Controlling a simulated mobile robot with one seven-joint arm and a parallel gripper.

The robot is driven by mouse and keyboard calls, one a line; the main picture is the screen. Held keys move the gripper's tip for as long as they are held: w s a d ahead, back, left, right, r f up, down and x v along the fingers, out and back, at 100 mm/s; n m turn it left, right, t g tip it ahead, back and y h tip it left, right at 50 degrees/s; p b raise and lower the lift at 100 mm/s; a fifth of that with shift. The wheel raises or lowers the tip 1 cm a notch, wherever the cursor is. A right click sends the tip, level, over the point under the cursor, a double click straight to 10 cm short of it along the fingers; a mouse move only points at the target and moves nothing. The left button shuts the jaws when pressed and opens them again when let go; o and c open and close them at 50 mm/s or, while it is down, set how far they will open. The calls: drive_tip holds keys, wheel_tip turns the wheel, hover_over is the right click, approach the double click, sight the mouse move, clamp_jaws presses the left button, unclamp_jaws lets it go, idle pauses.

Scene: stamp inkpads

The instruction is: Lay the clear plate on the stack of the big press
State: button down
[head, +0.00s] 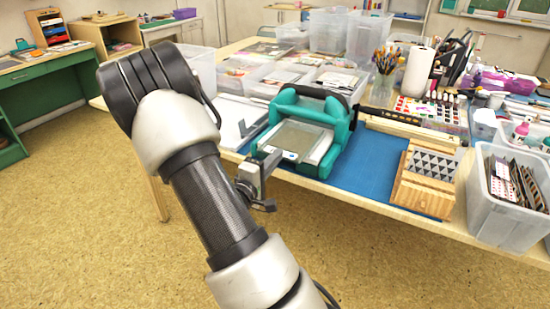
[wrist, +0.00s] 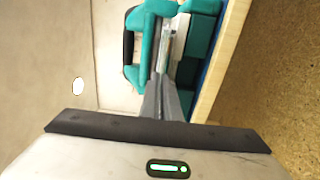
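The big press (head: 338,140) is teal with a dark roller bar and stands on the blue mat (head: 372,178) near the table's front edge. The clear plate (head: 300,138) is a see-through sheet at the press's open front, over its bed. My gripper (head: 270,162) is at the plate's near left edge, with its fingers close together on that edge. In the wrist view my gripper (wrist: 164,78) points at the teal press (wrist: 147,35), and the plate shows thin and edge-on beyond the fingertips. I cannot tell whether the plate touches the stack beneath it.
A wooden block holder with a triangle-patterned top (head: 430,165) stands right of the press. A clear bin of stamps (head: 510,195) is at the far right. Clear trays (head: 275,78) and a brush jar (head: 385,82) stand behind. A white sheet (head: 225,118) lies left.

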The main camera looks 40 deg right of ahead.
drive_tip(key=shift+f, duration=0.15)
drive_tip(key=c, duration=1.9)
unclamp_jaws()
drive_tip(key=shift+v, duration=2.5)
drive_tip(key=p+v, duration=0.2)
drive_tip(key=v, duration=1.5)
drive_tip(key=shift+s+a, duration=0.1)
drive_tip(key=shift+a, duration=0.1)
